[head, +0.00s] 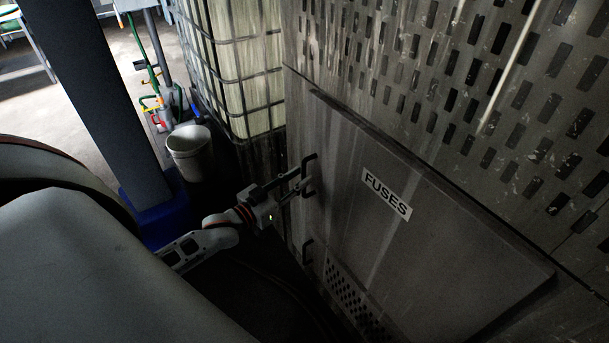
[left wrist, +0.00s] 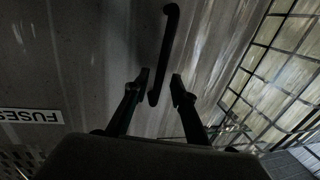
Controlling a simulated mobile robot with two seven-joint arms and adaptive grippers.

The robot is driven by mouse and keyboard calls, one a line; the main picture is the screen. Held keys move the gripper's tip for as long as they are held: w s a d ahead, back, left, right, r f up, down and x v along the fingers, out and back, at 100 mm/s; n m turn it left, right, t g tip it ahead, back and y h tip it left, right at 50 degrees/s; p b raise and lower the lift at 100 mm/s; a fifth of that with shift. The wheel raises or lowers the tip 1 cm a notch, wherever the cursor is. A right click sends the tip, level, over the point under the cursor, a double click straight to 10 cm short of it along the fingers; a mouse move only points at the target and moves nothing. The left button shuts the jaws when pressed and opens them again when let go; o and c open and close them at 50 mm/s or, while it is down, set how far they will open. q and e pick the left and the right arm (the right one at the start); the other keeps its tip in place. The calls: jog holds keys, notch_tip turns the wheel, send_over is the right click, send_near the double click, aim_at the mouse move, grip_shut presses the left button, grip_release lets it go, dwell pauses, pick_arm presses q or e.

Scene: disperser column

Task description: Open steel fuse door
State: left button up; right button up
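The steel fuse door (head: 400,250) is a grey panel with a white "FUSES" label (head: 386,194), and it looks closed. A dark bar handle (head: 309,160) sits near its left edge. My left gripper (head: 304,182) is at that handle, with its fingers pointing at the door. In the left wrist view, the left gripper (left wrist: 160,78) is open, and one end of the handle (left wrist: 166,45) shows between its fingertips. I cannot tell whether the fingers touch it. My right gripper is not in view.
A perforated steel wall (head: 470,80) rises above. A caged white tank (head: 235,60) stands behind, with a pale bin (head: 190,150) to its left.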

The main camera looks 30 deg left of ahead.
pick_arm(q)
jog(key=shift+w+d, duration=0.2)
jog(key=shift+w, duration=0.35)
jog(key=shift+w+d, duration=0.15)
jog(key=shift+w, duration=0.4)
grip_shut()
